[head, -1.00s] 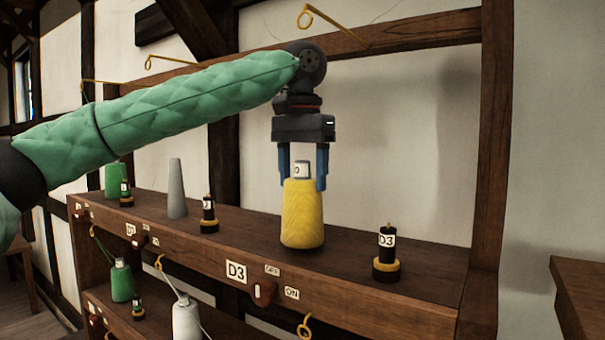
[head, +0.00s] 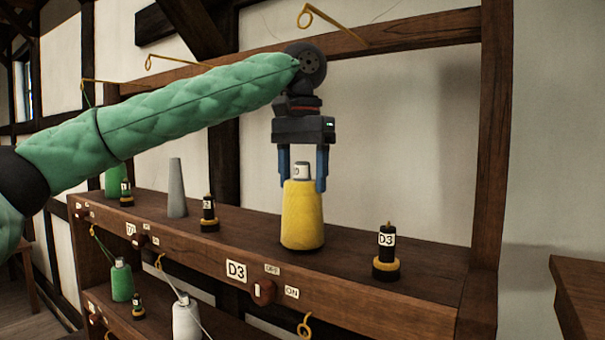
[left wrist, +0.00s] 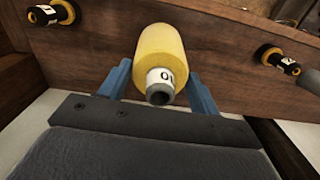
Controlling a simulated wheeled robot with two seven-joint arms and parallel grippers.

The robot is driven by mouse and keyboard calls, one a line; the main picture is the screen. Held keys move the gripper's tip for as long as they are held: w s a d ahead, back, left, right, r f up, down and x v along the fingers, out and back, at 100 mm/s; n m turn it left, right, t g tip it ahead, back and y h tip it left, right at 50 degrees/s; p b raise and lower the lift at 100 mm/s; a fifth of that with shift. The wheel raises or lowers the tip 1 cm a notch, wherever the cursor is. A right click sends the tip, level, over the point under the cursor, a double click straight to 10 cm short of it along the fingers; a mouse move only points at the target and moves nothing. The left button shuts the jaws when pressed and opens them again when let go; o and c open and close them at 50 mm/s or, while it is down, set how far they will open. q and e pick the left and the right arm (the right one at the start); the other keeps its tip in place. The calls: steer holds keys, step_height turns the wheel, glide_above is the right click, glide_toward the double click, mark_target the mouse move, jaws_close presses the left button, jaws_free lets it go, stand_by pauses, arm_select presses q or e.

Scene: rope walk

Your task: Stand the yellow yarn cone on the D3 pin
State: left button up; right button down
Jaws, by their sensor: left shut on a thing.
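The yellow yarn cone (head: 302,218) stands upright on the top shelf, behind the D3 label. Its white-banded tip points up. My left gripper (head: 303,184) comes from above and is shut on the cone near its top, one blue finger on each side. In the left wrist view the cone (left wrist: 162,55) sits between the fingers (left wrist: 160,85). The D3 pin (head: 387,240), black with a yellow-rimmed base, stands bare to the right of the cone on the same shelf; a black pin (left wrist: 52,12) also shows at the wrist view's upper left. My right gripper is not in view.
A grey cone (head: 177,190) and another black pin (head: 209,212) stand left on the shelf (head: 345,262). A D3 plate (head: 236,271) and an OFF/ON switch knob (head: 263,292) are on its front. A post (head: 490,150) bounds the right end.

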arm_select(q)
steer(key=shift+f, duration=0.35)
steer(key=o, duration=1.1)
steer(key=shift+r, duration=5.5)
